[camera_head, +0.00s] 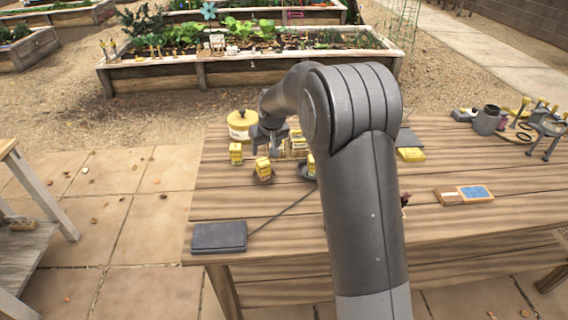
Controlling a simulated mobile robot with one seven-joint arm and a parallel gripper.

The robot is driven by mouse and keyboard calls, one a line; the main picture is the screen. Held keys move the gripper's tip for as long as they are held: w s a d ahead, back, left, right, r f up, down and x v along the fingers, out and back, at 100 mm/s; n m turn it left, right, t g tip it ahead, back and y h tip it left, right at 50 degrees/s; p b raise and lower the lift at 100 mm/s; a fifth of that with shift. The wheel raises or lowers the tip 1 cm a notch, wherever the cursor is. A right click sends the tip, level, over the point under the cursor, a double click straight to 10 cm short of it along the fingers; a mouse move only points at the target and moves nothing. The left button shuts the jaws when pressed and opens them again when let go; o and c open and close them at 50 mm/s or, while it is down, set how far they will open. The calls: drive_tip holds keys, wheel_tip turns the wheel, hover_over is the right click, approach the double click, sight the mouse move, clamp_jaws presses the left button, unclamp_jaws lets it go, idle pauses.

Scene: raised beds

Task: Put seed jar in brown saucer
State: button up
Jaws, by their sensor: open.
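Several small yellow jars with labels are on the wooden table. One yellow jar (263,167) stands in or right at a small brown saucer (265,181). Another yellow jar (236,153) stands to its left and a little behind, on bare wood. A third yellow jar (311,161) is at a dark grey saucer (307,177), partly hidden by my arm. I cannot tell which jar is the seed jar. My gripper (270,150) is open, just above and behind the jar at the brown saucer, and seems to hold nothing.
A round yellow container (240,122) stands at the table's back left. A dark flat case (219,237) lies at the front left, with a thin dark rod beside it. A blue-topped box (474,194), a yellow pad (411,154) and a grey pot (487,120) are to the right. My arm hides the table's middle.

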drive_tip(key=s+d+r+m, duration=0.1)
drive_tip(key=s+d+r, duration=0.3)
drive_tip(key=s+r, duration=0.5)
drive_tip(key=s+d+r+m, duration=0.1)
drive_tip(key=s+d+r, duration=0.5)
drive_tip(key=s, duration=0.6)
drive_tip(key=s+d+m, duration=0.1)
drive_tip(key=s+d, duration=0.1)
drive_tip(key=s, duration=0.8)
drive_tip(key=s+d+m+t+h, duration=0.1)
drive_tip(key=s, duration=1)
drive_tip(key=shift+s+d+f+h, duration=0.15)
drive_tip(key=shift+d+f+h, duration=0.1)
drive_tip(key=shift+d+h, duration=0.1)
